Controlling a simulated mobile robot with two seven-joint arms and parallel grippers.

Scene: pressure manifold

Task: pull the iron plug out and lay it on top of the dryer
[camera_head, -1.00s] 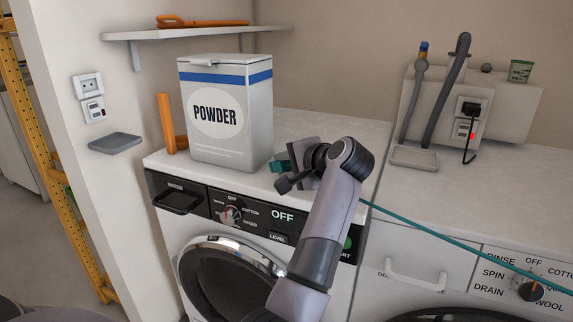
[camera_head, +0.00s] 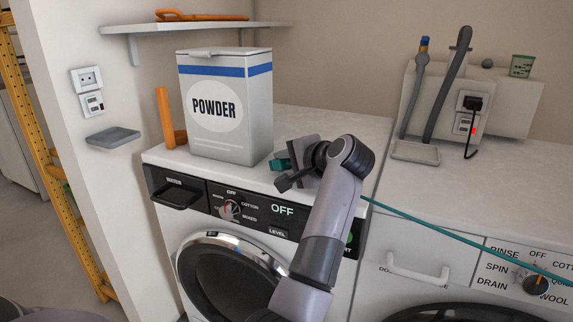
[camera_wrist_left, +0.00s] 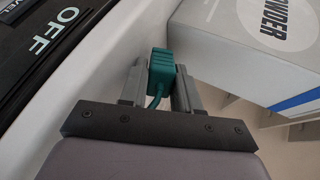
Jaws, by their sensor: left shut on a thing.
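The iron plug is a teal block (camera_wrist_left: 161,70) between the two fingers of my left gripper (camera_wrist_left: 160,88) in the left wrist view. The gripper is shut on it. In the head view the plug (camera_head: 279,164) shows at the front of the dryer's white top (camera_head: 330,125), beside the powder box. Whether it touches the top I cannot tell. Its teal cord (camera_head: 450,232) runs off to the lower right, partly hidden by my arm. The dryer is taken to be the left machine, with OFF on its panel (camera_head: 283,210). My right gripper is out of view.
The powder box (camera_head: 228,110) stands on the dryer, close to the plug. An orange object (camera_head: 166,120) stands left of it. A black plug (camera_head: 473,103) sits in the back-right socket. The machine top right of my gripper is mostly clear.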

